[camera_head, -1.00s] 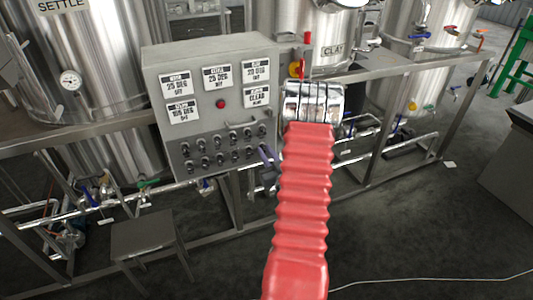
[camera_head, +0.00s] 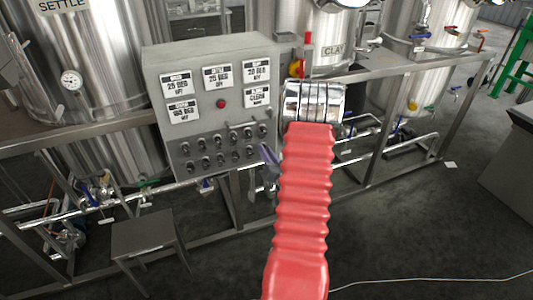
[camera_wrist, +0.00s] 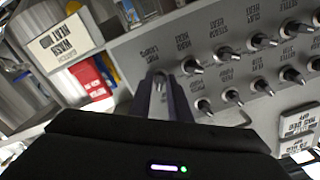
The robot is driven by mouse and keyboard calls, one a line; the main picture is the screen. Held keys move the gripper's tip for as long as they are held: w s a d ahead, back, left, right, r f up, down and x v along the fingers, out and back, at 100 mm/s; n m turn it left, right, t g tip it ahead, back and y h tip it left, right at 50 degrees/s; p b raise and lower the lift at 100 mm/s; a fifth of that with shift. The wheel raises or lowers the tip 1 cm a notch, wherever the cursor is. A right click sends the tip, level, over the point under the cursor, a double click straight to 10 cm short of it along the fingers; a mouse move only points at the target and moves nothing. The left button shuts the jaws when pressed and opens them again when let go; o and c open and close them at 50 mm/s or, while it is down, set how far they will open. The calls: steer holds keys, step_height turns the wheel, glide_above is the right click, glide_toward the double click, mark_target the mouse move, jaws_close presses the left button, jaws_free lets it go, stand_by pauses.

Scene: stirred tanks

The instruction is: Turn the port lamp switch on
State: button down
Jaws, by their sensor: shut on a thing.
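The grey control panel (camera_head: 210,105) stands left of my arm in the head view, with two rows of small toggle switches on its lower face. The port lamp switch (camera_wrist: 160,80) is at the left end of its row in the wrist view, below a "PORT LAMP" label (camera_wrist: 151,50) that appears upside down. My gripper (camera_wrist: 162,90) is shut on this switch, one dark finger on each side of it. In the head view my gripper (camera_head: 268,155) is at the panel's lower right edge and hides the switch. Whether the lever is up or down is unclear.
Other switches (camera_wrist: 193,67) sit close beside my fingers. Steel tanks (camera_head: 90,90) stand behind. A metal stool (camera_head: 143,235) is on the floor at lower left.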

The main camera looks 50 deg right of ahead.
steer(key=c, duration=1.9)
jaws_free()
steer(key=shift+o, duration=0.2)
steer(key=shift+s, duration=0.15)
steer(key=v, duration=1.3)
steer(key=shift+s+a, duration=0.15)
steer(key=shift+s, duration=0.1)
steer(key=shift+f, duration=0.15)
